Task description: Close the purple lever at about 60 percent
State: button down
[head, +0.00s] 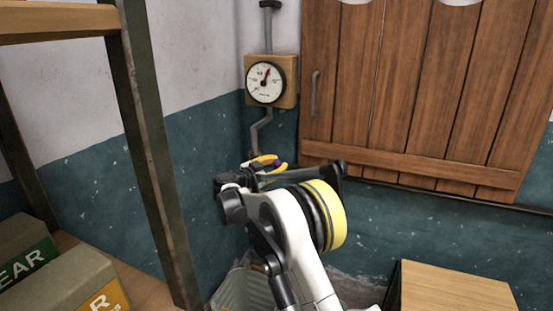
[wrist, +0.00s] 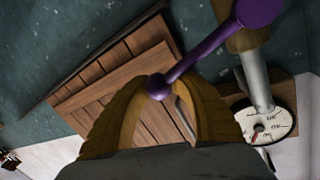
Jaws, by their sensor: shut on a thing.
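The purple lever (wrist: 195,58) shows in the wrist view as a bar running from a round hub (wrist: 257,8) at the upper right down to a ball-shaped knob (wrist: 158,87). My gripper (wrist: 174,82) has its yellow-brown fingers around the knob end and is shut on the lever. In the head view my gripper (head: 264,163) is at the pipe below the gauge. The lever is mostly hidden there by my gripper and arm, so its angle is hard to read.
A round gauge (head: 265,82) sits on the pipe above, and shows in the wrist view (wrist: 268,126). A wooden shutter (head: 405,85) with a handle is at the right. A shelf post (head: 150,150) stands left, with boxes (head: 75,283). A wooden box (head: 450,290) is lower right.

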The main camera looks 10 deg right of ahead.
jog(key=shift+s+a+f+m+y, duration=0.1)
jog(key=shift+f+m+y, duration=0.4)
jog(key=shift+f+m, duration=1)
jog(key=shift+f, duration=0.15)
jog(key=c, duration=1.4)
grip_release()
jog(key=o, duration=0.5)
jog(key=shift+a, duration=0.35)
jog(key=shift+o, duration=0.2)
jog(key=v, duration=1.1)
jog(key=shift+s, duration=0.3)
